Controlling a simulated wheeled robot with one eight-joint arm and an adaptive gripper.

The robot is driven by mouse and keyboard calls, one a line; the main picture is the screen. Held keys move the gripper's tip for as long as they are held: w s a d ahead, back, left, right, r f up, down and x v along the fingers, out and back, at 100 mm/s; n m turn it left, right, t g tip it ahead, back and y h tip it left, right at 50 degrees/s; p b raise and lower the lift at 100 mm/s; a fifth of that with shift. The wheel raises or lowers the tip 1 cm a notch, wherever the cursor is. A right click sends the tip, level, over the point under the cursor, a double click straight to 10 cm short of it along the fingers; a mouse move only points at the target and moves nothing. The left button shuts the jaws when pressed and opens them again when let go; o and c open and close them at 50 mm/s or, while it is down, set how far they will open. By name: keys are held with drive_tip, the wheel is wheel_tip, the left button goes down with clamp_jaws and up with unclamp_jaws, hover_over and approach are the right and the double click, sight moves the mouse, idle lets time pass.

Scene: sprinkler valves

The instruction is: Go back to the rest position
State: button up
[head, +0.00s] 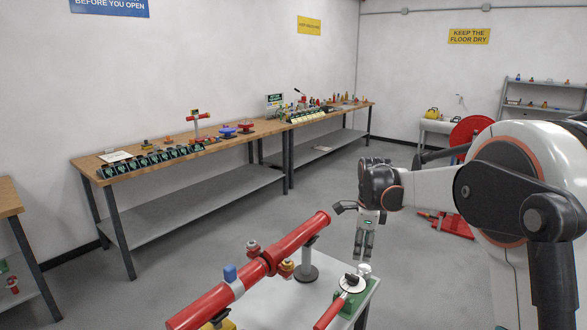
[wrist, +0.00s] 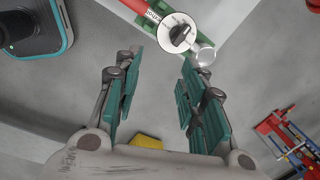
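My gripper (head: 363,252) hangs with its fingers pointing down, just above and behind the right end of the small grey table (head: 275,308) in the head view. In the wrist view its two green-padded fingers (wrist: 162,60) stand apart with only floor between them, so it is open and empty. A valve unit with a white round dial and black knob (head: 351,283) sits on a green base at the table's right edge. The dial also shows in the wrist view (wrist: 178,32), beyond the fingertips and apart from them.
A red pipe (head: 300,238) with several fittings stands on the table. A long wooden bench (head: 185,152) lines the wall. A red item (head: 447,223) lies on the floor at the right. Open floor lies between bench and table.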

drive_tip(key=s+r+n+t, duration=0.1)
drive_tip(key=s+r+n, duration=0.4)
drive_tip(key=s, duration=0.4)
drive_tip(key=s+r+n+t, duration=0.2)
drive_tip(key=s+r+n, duration=0.3)
drive_tip(key=s, duration=0.4)
drive_tip(key=s+f+n+t, duration=0.2)
drive_tip(key=s+f+n, duration=0.2)
drive_tip(key=s+n, duration=0.7)
drive_tip(key=s, duration=0.7)
drive_tip(key=shift+a+t, duration=0.2)
drive_tip(key=shift+t, duration=0.2)
drive_tip(key=shift+a, duration=0.1)
drive_tip(key=shift+c, duration=0.4)
